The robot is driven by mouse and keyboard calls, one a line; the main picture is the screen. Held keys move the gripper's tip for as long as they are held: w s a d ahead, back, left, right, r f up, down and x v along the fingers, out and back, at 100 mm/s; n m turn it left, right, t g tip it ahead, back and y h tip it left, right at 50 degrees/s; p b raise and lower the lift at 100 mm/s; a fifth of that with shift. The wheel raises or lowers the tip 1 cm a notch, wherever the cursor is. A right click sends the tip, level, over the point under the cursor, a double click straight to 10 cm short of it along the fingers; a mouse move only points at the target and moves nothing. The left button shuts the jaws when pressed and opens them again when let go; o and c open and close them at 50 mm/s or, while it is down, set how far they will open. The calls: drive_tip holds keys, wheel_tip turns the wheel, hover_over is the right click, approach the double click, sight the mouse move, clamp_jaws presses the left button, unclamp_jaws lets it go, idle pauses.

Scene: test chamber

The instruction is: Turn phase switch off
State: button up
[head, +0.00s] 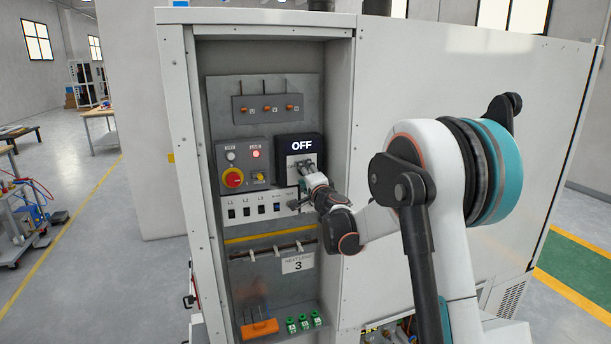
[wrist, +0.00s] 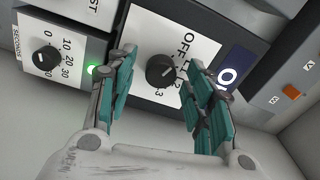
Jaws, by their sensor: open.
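The phase switch is a black rotary knob (wrist: 161,70) on a white plate marked OFF and with position numbers, in the wrist view. The fine direction of its pointer is hard to read. In the head view my gripper covers the knob. The dark display (head: 301,146) above it reads OFF; part of it shows in the wrist view (wrist: 236,70). My gripper (wrist: 160,62) is open, with one teal-padded finger on each side of the knob. I see gaps between the fingers and the knob. In the head view my gripper (head: 308,174) is at the switch plate.
A dial marked in seconds (wrist: 46,59) and a lit green lamp (wrist: 92,69) are beside the left finger. The cabinet's side walls (head: 341,110) enclose the panel.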

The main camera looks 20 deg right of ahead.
drive_tip(key=s, duration=1.2)
drive_tip(key=shift+a+f, duration=0.2)
drive_tip(key=s+r+p, duration=0.3)
drive_tip(key=s+r, duration=0.1)
drive_tip(key=s, duration=0.3)
drive_tip(key=s+r+p, duration=0.4)
drive_tip(key=s+r, duration=0.1)
drive_tip(key=s, duration=0.3)
drive_tip(key=shift+s+r, duration=0.15)
drive_tip(key=shift+r, duration=0.15)
drive_tip(key=s+p, duration=0.3)
drive_tip(key=s, duration=1.2)
drive_tip(key=shift+s, duration=0.15)
